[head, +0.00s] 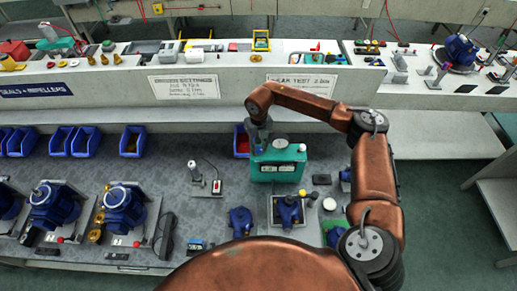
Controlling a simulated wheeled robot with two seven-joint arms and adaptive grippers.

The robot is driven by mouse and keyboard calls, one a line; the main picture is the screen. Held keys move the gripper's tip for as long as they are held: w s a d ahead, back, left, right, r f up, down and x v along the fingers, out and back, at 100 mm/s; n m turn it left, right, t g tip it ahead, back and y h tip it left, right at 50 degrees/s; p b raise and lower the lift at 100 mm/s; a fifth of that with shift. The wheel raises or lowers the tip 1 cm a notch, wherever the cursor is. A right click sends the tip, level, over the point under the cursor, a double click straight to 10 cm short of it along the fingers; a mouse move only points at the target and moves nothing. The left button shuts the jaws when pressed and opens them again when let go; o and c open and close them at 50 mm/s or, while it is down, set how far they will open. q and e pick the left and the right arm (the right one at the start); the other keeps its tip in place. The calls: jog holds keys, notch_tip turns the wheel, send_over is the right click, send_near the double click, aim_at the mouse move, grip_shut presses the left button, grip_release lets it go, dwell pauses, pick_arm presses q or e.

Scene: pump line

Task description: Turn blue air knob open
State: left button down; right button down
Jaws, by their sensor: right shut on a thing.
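My right arm comes in from the lower right and reaches over to a teal box (277,173) in the middle of the bench. My right gripper (258,142) points down at the top left of this box. It is shut on a small blue knob (259,149), mostly hidden under the fingers. The knob's turn angle cannot be made out. A pale round part sits on the box top beside the gripper, and a dark display is on its front. My left gripper is not in view.
Blue pumps (125,208) stand at the left. A blue part sits in a tray (289,222) in front of the teal box, beside another blue part (241,220). Blue bins (86,141) line the back. A shelf with signs (184,86) rises behind.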

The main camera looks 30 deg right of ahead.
aim_at(259, 149)
jog(key=shift+n+b, duration=0.6)
jog(key=shift+n, duration=1.3)
jog(key=c, duration=1.6)
grip_release()
notch_tip(259, 149, up, 12)
jog(key=shift+r, duration=0.1)
